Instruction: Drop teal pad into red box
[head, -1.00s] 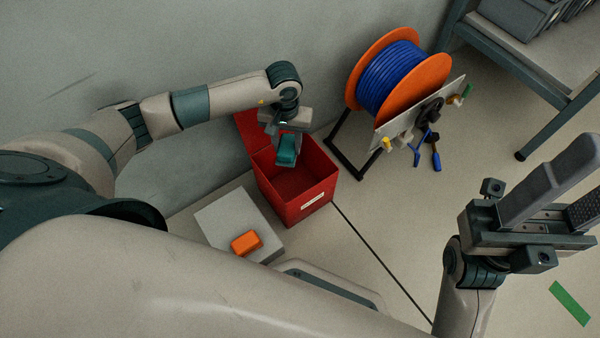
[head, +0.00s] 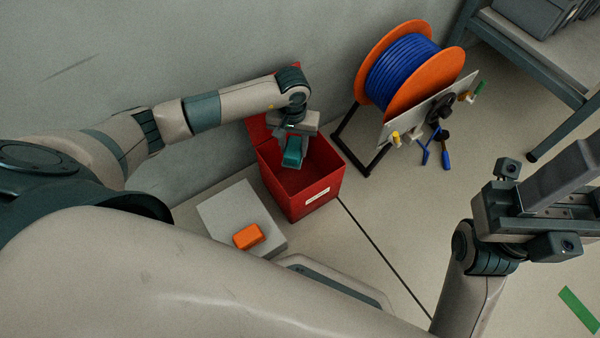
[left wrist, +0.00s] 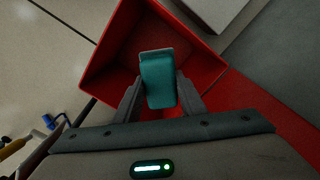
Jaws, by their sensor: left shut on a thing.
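The teal pad (head: 293,152) is held over the opening of the red box (head: 318,193), which stands open on the floor with its lid tilted back. My left gripper (head: 294,143) is shut on the pad. In the left wrist view the pad (left wrist: 158,80) sits between the two fingers, with the box (left wrist: 112,45) around and below it. I cannot tell how far above the box floor it is. My right gripper (head: 562,180) is at the right of the head view, away from the box; its fingertips run near the picture's edge and its opening is unclear.
An orange block (head: 248,237) lies on a light grey platform (head: 228,205) beside the box. A blue cable reel with orange flanges (head: 425,85) stands right of the box. A shelf bench (head: 530,50) is at top right. A green strip (head: 578,309) marks the floor.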

